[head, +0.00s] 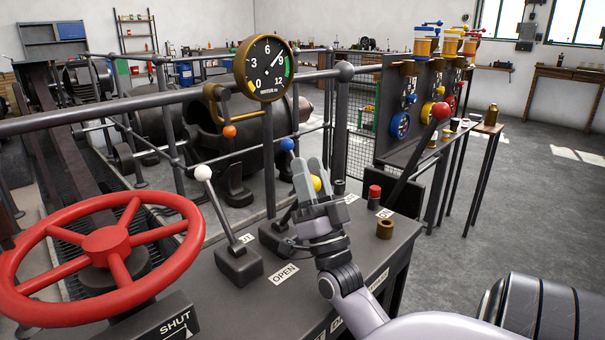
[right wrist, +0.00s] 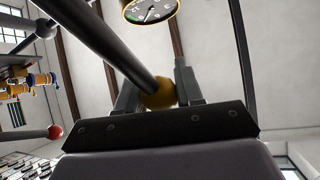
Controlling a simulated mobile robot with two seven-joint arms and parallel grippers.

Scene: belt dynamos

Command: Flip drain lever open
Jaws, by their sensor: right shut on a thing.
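My right gripper (head: 308,172) is over the dark control console (head: 330,262), shut on the yellow ball knob (head: 317,183) of a lever. In the right wrist view the yellow knob (right wrist: 158,93) sits between the two fingers (right wrist: 157,84), and a thick dark rod runs from it to the upper left. An OPEN label (head: 284,274) lies on the console in front of a lever base. My left gripper is not in view.
Close by stand a white-knobbed lever (head: 203,174), a blue-knobbed lever (head: 287,145) and a red-knobbed lever (head: 441,111). A red handwheel (head: 107,243) fills the left front. A round gauge (head: 264,68) and railing rise behind.

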